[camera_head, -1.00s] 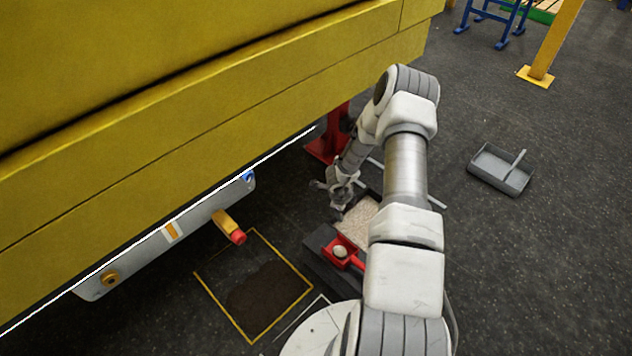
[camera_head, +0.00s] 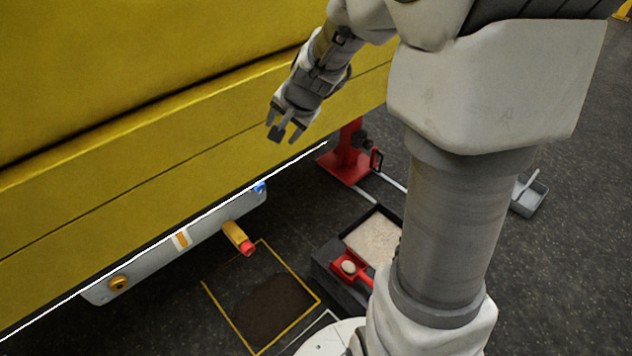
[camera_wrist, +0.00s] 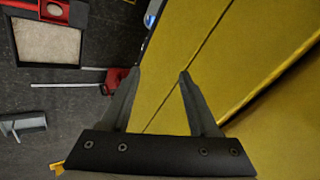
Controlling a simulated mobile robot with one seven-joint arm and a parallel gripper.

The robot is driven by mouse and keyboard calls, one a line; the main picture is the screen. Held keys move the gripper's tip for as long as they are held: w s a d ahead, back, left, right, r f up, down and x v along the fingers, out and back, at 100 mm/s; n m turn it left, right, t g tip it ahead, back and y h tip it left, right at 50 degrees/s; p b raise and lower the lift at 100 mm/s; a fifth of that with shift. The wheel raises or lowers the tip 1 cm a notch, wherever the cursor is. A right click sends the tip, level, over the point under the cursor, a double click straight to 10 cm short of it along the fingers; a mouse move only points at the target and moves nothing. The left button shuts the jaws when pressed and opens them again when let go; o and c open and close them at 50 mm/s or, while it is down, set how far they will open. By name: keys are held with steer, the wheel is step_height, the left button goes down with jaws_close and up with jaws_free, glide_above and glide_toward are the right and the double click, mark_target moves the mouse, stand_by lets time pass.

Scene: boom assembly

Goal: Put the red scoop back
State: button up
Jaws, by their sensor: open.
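The red scoop (camera_head: 349,267) lies on the dark bin (camera_head: 336,279) at its near end, with a pale lump in its bowl. My arm hides part of its handle in the head view. In the wrist view the scoop (camera_wrist: 54,9) shows at the top left edge, partly cut off. My gripper (camera_head: 286,138) is open and empty, raised in front of the yellow boom (camera_head: 200,150), well apart from the scoop. In the wrist view nothing is between the fingertips (camera_wrist: 159,74) but the yellow surface behind.
Pale granular material (camera_head: 375,236) fills the bin's tray. A red stand (camera_head: 346,165) is beyond it. A yellow-framed floor square (camera_head: 237,318) with a dark patch lies left of the bin. A grey dustpan (camera_head: 529,194) lies at right. The yellow boom overhangs the left side.

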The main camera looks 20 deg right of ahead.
steer(key=s+a+r+n, duration=0.45)
steer(key=s+r, duration=0.25)
steer(key=s, duration=0.4)
steer(key=s+d+r+n+g+h, duration=0.1)
steer(key=s+n, duration=0.5)
steer(key=s, duration=0.8)
steer(key=shift+s+r, duration=0.4)
steer(key=shift+r, duration=0.2)
steer(key=shift+r, duration=0.15)
step_height(320, 180, up, 23)
steer(key=p, duration=2.3)
steer(key=shift+w, duration=0.1)
